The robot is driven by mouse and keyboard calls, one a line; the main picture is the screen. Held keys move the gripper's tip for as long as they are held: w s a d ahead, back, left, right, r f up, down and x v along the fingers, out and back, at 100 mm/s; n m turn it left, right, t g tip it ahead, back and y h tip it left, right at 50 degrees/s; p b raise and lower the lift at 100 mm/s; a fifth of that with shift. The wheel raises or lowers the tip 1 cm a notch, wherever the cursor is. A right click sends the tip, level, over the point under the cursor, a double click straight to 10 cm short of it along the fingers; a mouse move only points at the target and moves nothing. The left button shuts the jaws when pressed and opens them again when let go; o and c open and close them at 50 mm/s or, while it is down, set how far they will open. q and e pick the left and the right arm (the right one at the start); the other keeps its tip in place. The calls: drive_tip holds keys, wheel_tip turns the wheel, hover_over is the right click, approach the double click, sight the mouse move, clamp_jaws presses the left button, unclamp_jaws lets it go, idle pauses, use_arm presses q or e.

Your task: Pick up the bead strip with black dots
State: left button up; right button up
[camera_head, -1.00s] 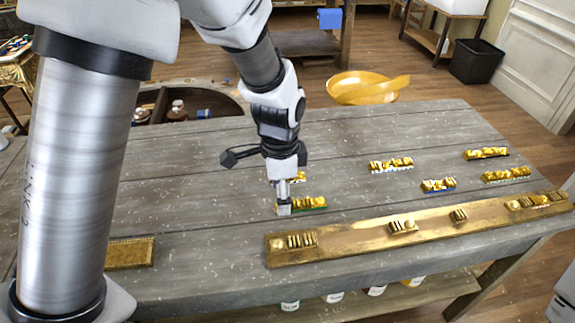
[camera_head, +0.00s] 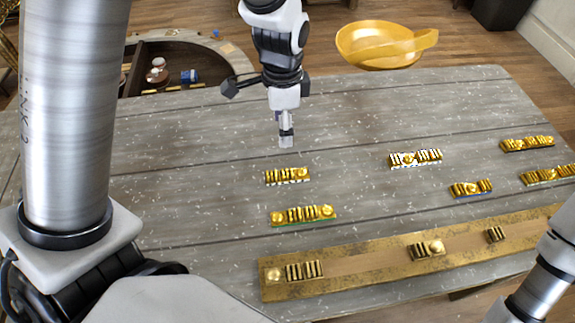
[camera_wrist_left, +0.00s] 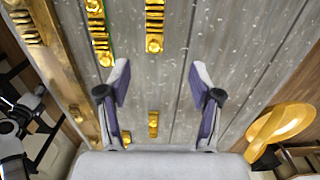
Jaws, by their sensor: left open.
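Several gold bead strips lie on the grey plank table. One strip (camera_head: 415,158) at centre right has a white base with dark marks; another (camera_head: 287,176), nearer my left gripper, also has a pale base with dark marks. The dots are too small to tell for certain which strip has black ones. My left gripper (camera_head: 286,137) points down, empty, behind and above the nearer pale strip. In the left wrist view its fingers (camera_wrist_left: 160,82) are spread apart. Gold strips show beyond them (camera_wrist_left: 154,25) and between them lower down (camera_wrist_left: 153,123). My right gripper is not shown, only part of its arm.
A green-edged strip (camera_head: 303,215) lies in front of the nearer pale strip. A blue-edged strip (camera_head: 471,188) and two others lie right. A long gilt board (camera_head: 360,268) with beads runs along the front. A yellow bowl (camera_head: 378,50) stands behind the table.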

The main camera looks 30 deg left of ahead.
use_arm(q)
wheel_tip(320, 180, down, 4)
drive_tip(key=s+b, duration=0.2)
drive_tip(key=b, duration=0.6)
hover_over(287, 172)
drive_tip(key=f, duration=0.4)
drive_tip(key=shift+s+a+f, duration=0.1)
drive_tip(key=shift+a+f, duration=0.1)
drive_tip(key=shift+a, duration=0.2)
drive_tip(key=f, duration=0.2)
drive_tip(key=f+p, duration=0.1)
drive_tip(key=f, duration=0.1)
drive_tip(key=d+f, duration=0.1)
drive_tip(key=f, duration=0.1)
drive_tip(key=shift+f+p, duration=0.3)
drive_tip(key=shift+p, duration=0.1)
drive_tip(key=shift+a+f, duration=0.1)
drive_tip(key=shift+f, duration=0.2)
drive_tip(key=c, duration=0.5)
clamp_jaws()
